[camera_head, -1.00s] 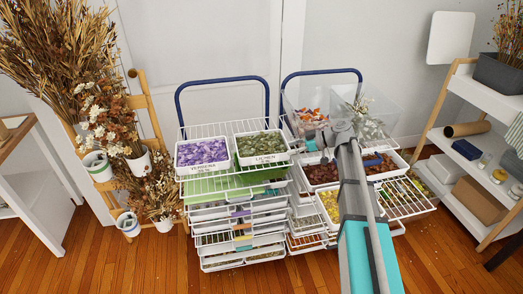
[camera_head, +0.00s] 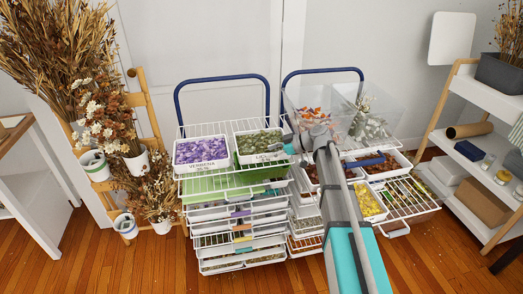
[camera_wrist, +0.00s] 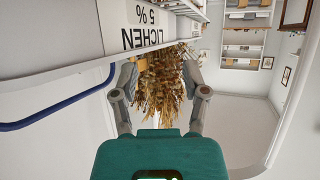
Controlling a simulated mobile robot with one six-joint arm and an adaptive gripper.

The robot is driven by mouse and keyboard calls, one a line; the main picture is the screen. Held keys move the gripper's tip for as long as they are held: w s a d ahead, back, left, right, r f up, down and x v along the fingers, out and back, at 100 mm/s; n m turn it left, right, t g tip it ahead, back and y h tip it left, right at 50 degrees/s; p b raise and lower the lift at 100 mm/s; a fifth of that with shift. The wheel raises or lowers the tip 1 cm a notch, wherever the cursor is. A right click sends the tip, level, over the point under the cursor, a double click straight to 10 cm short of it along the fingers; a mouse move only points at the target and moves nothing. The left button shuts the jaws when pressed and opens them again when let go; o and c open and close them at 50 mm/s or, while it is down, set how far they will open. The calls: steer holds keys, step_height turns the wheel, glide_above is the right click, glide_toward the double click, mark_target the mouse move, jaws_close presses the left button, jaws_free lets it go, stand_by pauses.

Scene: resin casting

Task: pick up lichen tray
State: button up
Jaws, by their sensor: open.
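The lichen tray (camera_head: 262,158) is a white tray of green-grey lichen on the right half of the left rack's top shelf in the head view. Its white front with the label "LICHEN 5 %" shows upside down at the upper left of the wrist view (camera_wrist: 115,18). My gripper (camera_head: 287,147) is at the tray's right front corner in the head view, partly hidden by my arm. In the wrist view, my gripper (camera_wrist: 161,75) has its two fingers apart with nothing held between them. I cannot tell whether a finger touches the tray.
A tray of purple verbena (camera_head: 202,151) stands directly left of the lichen tray. A blue rail (camera_head: 223,79) rises behind the rack. Clear bins (camera_head: 370,115) and more trays stand on the right rack. A wooden stand of dried flowers (camera_head: 140,100) is at left.

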mark_target(258, 155)
steer(key=shift+b+x, duration=1.1)
steer(key=shift+x, duration=1.45)
jaws_close()
